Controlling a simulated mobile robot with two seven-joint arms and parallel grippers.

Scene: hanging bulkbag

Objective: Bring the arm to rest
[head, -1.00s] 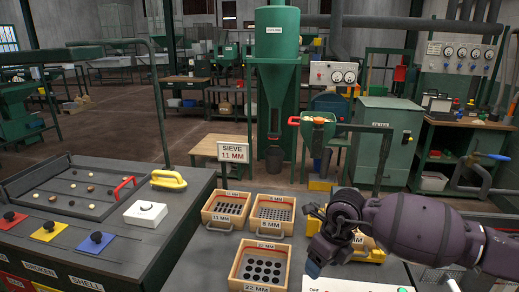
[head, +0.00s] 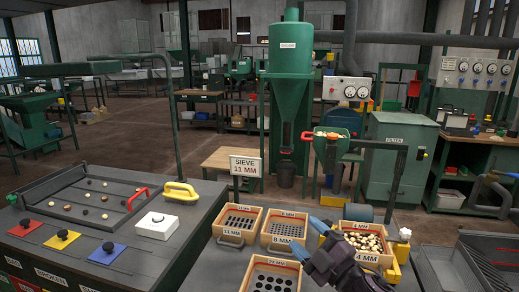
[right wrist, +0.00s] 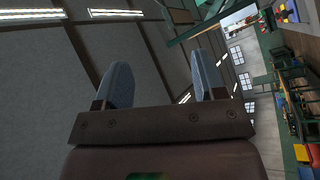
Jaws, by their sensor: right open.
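My right gripper (head: 308,238) shows at the lower middle of the head view, in front of the sieve trays. Its dark arm comes up from the bottom edge. In the right wrist view its two blue-grey fingers (right wrist: 160,82) stand wide apart with nothing between them. Behind them are the ceiling and lamps, so the gripper points upward. My left gripper is not in view.
Wooden sieve trays (head: 239,211) stand close around the gripper; one holds pale pieces (head: 365,240). A "SIEVE 11 MM" sign (head: 245,165) stands behind. A grey console (head: 110,215) with coloured plates is at left. A dark chute (head: 470,265) is at right.

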